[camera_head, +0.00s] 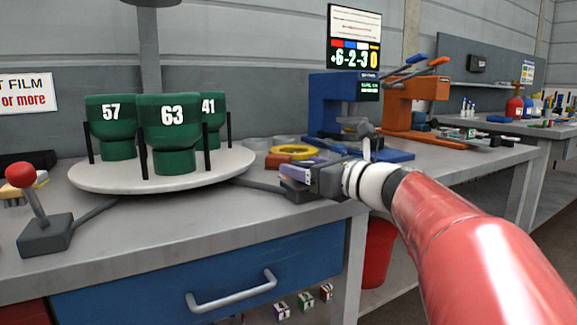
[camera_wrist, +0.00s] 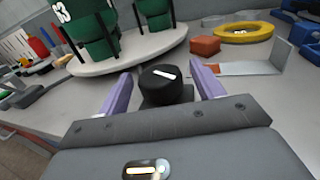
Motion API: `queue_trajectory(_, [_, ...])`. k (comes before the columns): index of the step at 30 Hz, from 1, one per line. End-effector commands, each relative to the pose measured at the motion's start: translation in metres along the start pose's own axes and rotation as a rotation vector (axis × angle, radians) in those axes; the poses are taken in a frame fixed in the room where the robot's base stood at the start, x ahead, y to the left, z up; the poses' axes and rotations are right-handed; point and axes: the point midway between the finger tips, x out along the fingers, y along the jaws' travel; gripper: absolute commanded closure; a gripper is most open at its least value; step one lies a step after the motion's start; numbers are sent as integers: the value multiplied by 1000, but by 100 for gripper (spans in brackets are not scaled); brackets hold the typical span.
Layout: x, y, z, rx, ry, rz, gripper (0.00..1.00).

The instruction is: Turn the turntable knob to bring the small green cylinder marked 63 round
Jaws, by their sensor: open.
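The round, light turntable (camera_head: 110,178) carries green cylinders marked 57 (camera_head: 111,115), 63 (camera_head: 168,130) and 41 (camera_head: 212,112), each upright between black posts. The cylinder marked 63 stands nearest the head camera, at the front edge; it also shows in the wrist view (camera_wrist: 85,25), partly cut off. The black turntable knob (camera_wrist: 160,84) has a white line on top. My gripper (camera_wrist: 162,76) is open, with its purple fingers on either side of the knob and gaps visible. In the head view my gripper (camera_head: 297,172) is right of the turntable and hides the knob.
A red-topped joystick (camera_head: 40,210) stands left on the bench. Yellow tape (camera_head: 292,152), an orange block (camera_wrist: 205,46) and a flat scraper-like tool (camera_wrist: 248,68) lie beyond the knob. Blue (camera_head: 335,105) and orange (camera_head: 405,95) presses stand at the back right.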

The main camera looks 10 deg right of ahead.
Motion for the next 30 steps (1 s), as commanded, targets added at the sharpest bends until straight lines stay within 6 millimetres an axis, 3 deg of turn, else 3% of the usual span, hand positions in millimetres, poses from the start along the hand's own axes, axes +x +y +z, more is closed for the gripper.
queue_trajectory(4, [10, 0, 0, -1, 0, 0, 33])
queue_trajectory(12, [12, 0, 0, -2, 0, 0, 33])
queue_trajectory(22, [12, 0, 0, -2, 0, 0, 77])
queue_trajectory(30, [12, 0, 1, -1, 1, 27, 77])
